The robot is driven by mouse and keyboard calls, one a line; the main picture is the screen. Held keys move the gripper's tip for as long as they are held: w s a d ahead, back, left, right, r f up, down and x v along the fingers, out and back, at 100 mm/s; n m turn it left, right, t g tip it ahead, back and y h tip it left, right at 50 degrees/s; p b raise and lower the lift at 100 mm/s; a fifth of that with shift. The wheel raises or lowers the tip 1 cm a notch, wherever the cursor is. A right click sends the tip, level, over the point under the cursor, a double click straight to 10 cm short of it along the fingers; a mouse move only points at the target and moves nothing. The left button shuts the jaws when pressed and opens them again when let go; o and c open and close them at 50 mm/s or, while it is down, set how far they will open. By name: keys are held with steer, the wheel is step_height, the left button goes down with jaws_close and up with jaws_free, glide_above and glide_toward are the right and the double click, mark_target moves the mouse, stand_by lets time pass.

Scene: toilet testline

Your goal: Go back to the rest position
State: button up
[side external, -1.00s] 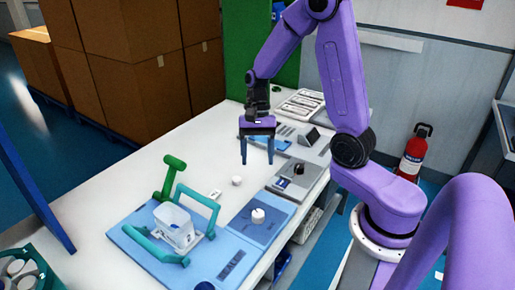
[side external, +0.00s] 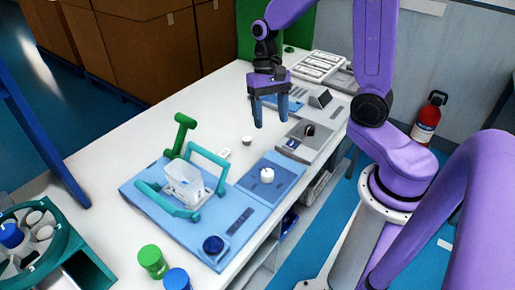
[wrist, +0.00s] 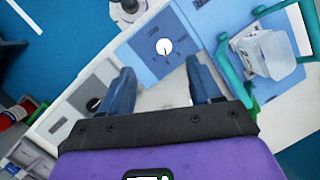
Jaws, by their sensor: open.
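My gripper (side external: 270,112) is open and empty, its two blue fingers pointing down above the white table (side external: 215,105). In the wrist view my gripper (wrist: 160,88) shows its fingers well apart with nothing between them. A blue pad with a white round knob (side external: 267,175) lies in front of it, and the same white knob (wrist: 164,46) shows beyond the fingers in the wrist view. A clear container (side external: 185,184) sits in a fixture with teal handles on a larger blue board (side external: 150,187).
A grey device with a black knob (side external: 309,130) stands right of my gripper. A small white cylinder (side external: 246,141) is on the table. White trays (side external: 318,66) stand at the back. Green (side external: 152,258) and blue (side external: 177,280) capped jars and a round teal-rimmed holder (side external: 62,240) are at front left.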

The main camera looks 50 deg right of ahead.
steer(key=s+a+r+n+t, duration=0.1)
steer(key=s+a+n, duration=0.1)
steer(key=s+n, duration=0.6)
steer(key=s+a+r+n+t+h, duration=0.1)
steer(key=s+a+r+n, duration=0.1)
steer(key=s+n, duration=0.6)
steer(key=shift+s+a+r+n+t+h, duration=0.15)
steer(key=shift+s+a+n+t+h, duration=0.2)
steer(key=shift+n, duration=0.75)
